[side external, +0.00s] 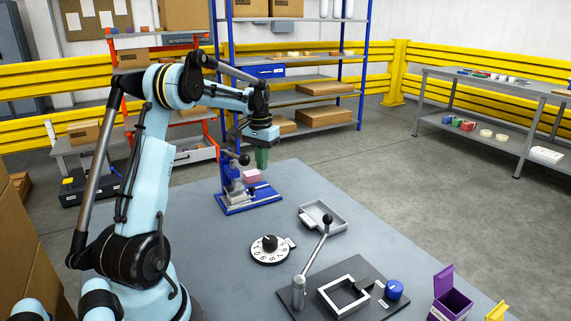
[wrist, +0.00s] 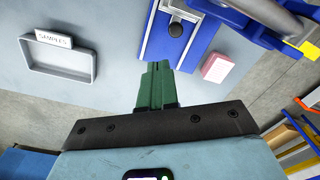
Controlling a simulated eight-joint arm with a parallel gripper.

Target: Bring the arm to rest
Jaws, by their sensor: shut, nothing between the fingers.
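My gripper (side external: 262,158) has green fingers and hangs pointing down above the far end of the grey table (side external: 200,205). In the wrist view the fingers of my gripper (wrist: 155,85) are pressed together with nothing between them. The gripper is close to a blue press-like device (side external: 250,197) with a black-knobbed lever, and I cannot tell from the side view whether it is clear of it. A pink block (side external: 252,176) shows by that device, and also in the wrist view (wrist: 217,67).
A grey samples tray (side external: 335,213), a round numbered dial (side external: 268,249), a lever fixture with a square frame (side external: 345,292), a blue knob (side external: 395,290) and a purple open box (side external: 452,300) stand on the table. Bare table lies between them. Shelves and yellow barriers stand behind.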

